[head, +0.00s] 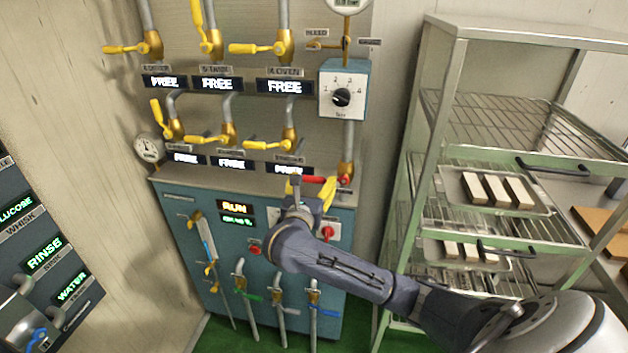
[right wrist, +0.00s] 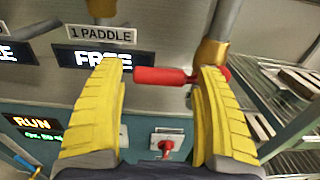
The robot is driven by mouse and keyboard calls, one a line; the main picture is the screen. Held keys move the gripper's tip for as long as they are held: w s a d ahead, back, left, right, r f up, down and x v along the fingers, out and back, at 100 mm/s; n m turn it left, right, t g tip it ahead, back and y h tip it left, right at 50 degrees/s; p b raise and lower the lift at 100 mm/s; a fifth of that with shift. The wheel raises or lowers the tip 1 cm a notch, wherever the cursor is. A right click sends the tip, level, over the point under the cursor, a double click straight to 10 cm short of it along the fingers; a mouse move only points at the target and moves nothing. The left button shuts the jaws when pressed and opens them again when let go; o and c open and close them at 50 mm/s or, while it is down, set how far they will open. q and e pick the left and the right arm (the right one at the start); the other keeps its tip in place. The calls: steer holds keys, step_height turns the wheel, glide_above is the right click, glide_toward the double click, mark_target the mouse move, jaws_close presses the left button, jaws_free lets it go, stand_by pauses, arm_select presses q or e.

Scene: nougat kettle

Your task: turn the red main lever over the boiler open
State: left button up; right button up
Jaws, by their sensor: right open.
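The red main lever (head: 316,180) sits at a brass valve (head: 346,170) on the pipe above the teal boiler cabinet (head: 190,205). Its handle points left from the valve, about level. In the right wrist view the red handle (right wrist: 160,76) lies across the gap between the yellow fingertips, with the brass valve (right wrist: 212,53) behind the right finger. My right gripper (head: 311,188) is open around or just in front of the handle; I cannot tell whether either finger touches it. The gripper partly hides the lever in the head view. My left gripper is not in view.
Several yellow-handled valves (head: 262,48) and FREE displays are on the wall above. A dial box (head: 343,90) is above the lever. A metal rack (head: 432,120) with trays stands close on the right.

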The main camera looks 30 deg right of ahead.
steer(key=shift+w+d, duration=0.5)
jaws_close()
stand_by(0.4)
